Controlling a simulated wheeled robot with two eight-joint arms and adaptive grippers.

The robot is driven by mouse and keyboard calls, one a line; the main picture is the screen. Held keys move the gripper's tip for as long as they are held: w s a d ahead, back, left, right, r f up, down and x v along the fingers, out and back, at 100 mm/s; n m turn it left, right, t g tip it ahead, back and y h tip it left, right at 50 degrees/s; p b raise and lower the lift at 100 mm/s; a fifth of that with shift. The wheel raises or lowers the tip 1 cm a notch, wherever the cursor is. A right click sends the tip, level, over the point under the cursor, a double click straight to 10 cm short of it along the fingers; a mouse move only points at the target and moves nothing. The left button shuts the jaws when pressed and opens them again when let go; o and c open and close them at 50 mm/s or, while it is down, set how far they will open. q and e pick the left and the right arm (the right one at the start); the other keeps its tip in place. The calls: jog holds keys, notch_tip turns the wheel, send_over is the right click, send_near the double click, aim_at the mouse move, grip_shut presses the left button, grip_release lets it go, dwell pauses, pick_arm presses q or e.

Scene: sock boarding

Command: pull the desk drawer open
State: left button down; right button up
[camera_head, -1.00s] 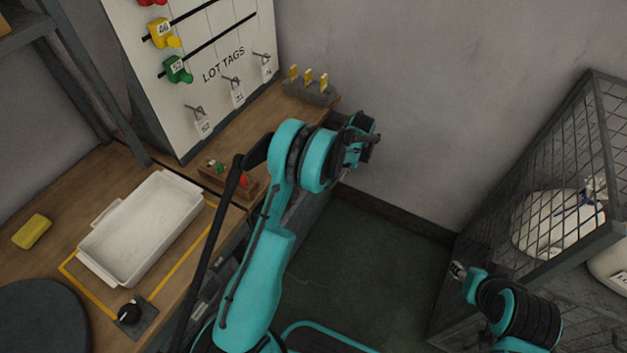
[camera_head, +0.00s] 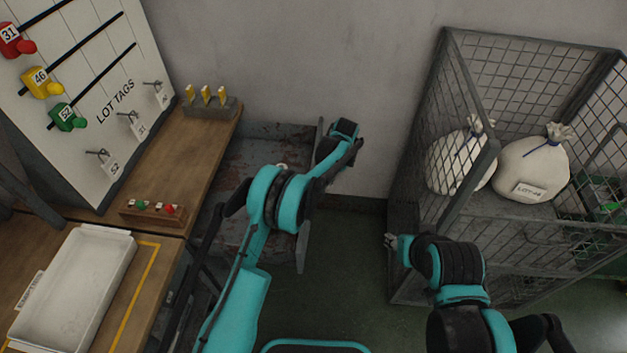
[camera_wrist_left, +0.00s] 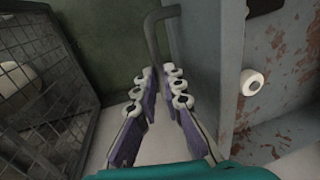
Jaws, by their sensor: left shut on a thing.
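The desk drawer (camera_head: 303,248) stands pulled well out from the right side of the wooden desk (camera_head: 190,160). Its rusty inside (camera_head: 270,148) shows in the head view, partly hidden by my left arm. My left gripper (camera_head: 350,150) is at the outer face of the drawer front. In the left wrist view its fingers (camera_wrist_left: 160,108) are closed around the grey bar handle (camera_wrist_left: 155,38), beside the drawer front (camera_wrist_left: 205,60). A white round object (camera_wrist_left: 252,82) sits inside the drawer. My right gripper (camera_head: 391,241) is away from the drawer, near the cage; its jaws are too small to read.
A wire mesh cage (camera_head: 465,150) holding white sacks (camera_head: 535,168) stands at the right. Green floor (camera_head: 345,255) lies between drawer and cage. The desk carries a white tray (camera_head: 80,285), a small block with coloured knobs (camera_head: 152,211) and a tag board (camera_head: 100,130).

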pick_arm(q)
jog(key=shift+s+d+f, duration=0.1)
jog(key=shift+d, duration=0.45)
jog(key=c, duration=1.6)
grip_release()
notch_tip(320, 180, up, 12)
jog(key=d, duration=0.2)
jog(key=shift+d, duration=0.15)
